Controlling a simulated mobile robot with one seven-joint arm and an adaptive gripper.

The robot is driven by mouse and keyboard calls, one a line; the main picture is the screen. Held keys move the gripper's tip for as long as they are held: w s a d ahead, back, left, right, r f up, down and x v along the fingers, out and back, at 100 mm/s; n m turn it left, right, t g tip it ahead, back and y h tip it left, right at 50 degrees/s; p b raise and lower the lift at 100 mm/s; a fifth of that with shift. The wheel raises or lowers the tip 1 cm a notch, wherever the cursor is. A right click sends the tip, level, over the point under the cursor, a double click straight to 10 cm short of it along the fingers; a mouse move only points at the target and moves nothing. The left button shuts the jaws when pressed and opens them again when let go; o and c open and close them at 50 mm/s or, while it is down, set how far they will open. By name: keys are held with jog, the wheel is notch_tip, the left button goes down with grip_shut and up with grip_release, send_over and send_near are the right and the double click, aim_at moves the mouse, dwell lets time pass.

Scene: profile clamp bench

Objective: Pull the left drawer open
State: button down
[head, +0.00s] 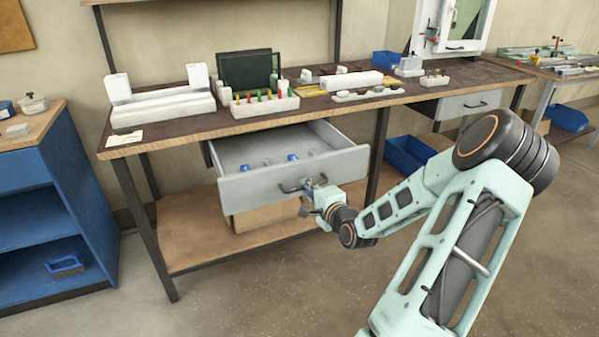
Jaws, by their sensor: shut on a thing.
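The left drawer (245,189) is a light grey drawer under the workbench. It stands well out from the bench, and I see into its inside, where a few small blue and grey items (293,157) lie. Its dark bar handle (289,188) is on the middle of the front. My gripper (308,190) is at the right part of this handle and is shut on it. The gripper's fingers partly cover the handle's right end, so the exact grip is hard to see.
The workbench top (190,132) carries white blocks, a rack of coloured-handled tools (264,103) and dark panels. A closed right drawer (468,104) is under the bench. A blue cabinet (60,200) stands at the left. A lower shelf (190,245) holds a cardboard box. Floor in front is clear.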

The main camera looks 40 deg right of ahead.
jog(key=f+p+v, duration=0.1)
jog(key=p+v, duration=0.1)
jog(key=v, duration=0.4)
jog(key=shift+s, duration=0.5)
jog(key=shift+a+f, duration=0.1)
jog(key=c, duration=2.1)
grip_release()
jog(key=shift+s, duration=0.1)
jog(key=v, duration=1.2)
jog(key=shift+a, duration=0.1)
